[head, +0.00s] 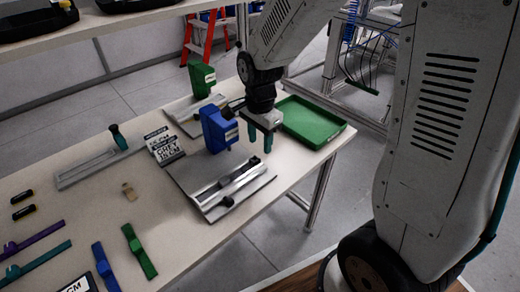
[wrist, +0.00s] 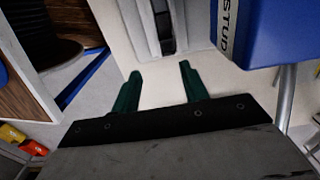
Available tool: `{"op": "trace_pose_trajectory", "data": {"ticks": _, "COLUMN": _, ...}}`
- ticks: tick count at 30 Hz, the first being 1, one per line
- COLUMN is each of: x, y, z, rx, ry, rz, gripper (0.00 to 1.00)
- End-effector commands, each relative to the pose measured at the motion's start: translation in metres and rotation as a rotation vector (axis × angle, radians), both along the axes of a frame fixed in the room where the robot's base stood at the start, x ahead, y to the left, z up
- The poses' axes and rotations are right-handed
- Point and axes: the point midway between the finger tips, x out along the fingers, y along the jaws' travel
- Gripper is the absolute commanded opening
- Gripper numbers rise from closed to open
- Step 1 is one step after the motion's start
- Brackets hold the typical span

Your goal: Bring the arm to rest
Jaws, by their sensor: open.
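My gripper (head: 260,137) hangs on the arm over the right part of the table, pointing down between a blue device (head: 219,130) and a green tray (head: 310,122). Its two green fingers are apart with nothing between them; they also show in the wrist view (wrist: 158,88). The blue device stands upright on a grey base plate with a metal rail (head: 228,185). In the wrist view, part of the blue device (wrist: 275,30) with lettering is close at the upper right. My arm reaches down from the top of the head view.
A green device (head: 202,77) stands behind on a second plate. Label cards (head: 163,147), a rail with a dark-green handle (head: 95,165), and green (head: 139,250), blue and purple strips lie to the left. The table's front edge (head: 262,222) drops to open floor.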

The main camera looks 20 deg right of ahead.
Motion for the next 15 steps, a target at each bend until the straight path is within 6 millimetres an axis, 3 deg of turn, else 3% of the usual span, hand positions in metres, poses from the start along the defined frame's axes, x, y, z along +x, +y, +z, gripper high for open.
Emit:
{"op": "trace_pose_trajectory", "data": {"ticks": 4, "x": 0.0002, "y": 0.0000, "z": 0.0092, "rx": 0.000, "ry": -0.001, "rz": 0.000, "gripper": 0.44}}
{"op": "trace_pose_trajectory", "data": {"ticks": 15, "x": -0.0001, "y": 0.0000, "z": 0.0096, "rx": 0.000, "ry": 0.000, "rz": 0.000, "gripper": 0.44}}
